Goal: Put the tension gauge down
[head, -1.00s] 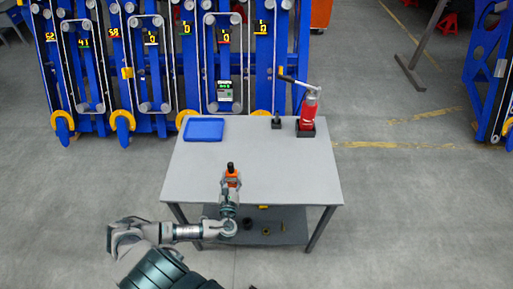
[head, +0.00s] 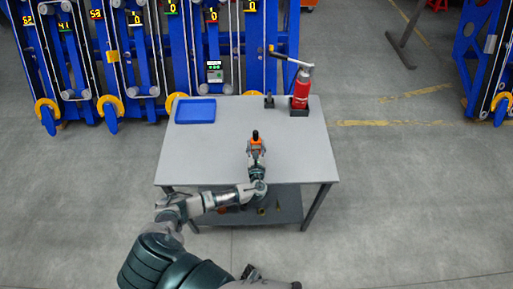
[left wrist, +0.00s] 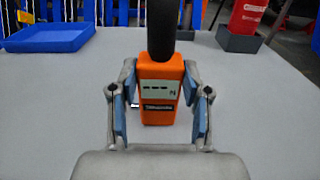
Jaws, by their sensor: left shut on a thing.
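The tension gauge (head: 256,142) is an orange box with a black upper part and a small display. It stands out upright over the front middle of the grey table (head: 200,163). In the left wrist view the gauge (left wrist: 160,106) is between the two blue-padded fingers, its display facing the camera. My left gripper (head: 257,152) is shut on it. I cannot tell whether the gauge's bottom touches the table top. My right gripper is not in view.
A blue tray (head: 195,111) lies at the table's back left. A red pump-like tool (head: 300,92) and a small dark object (head: 269,100) stand at the back right. The table top around the gauge is clear. Blue machine frames (head: 140,62) stand behind the table.

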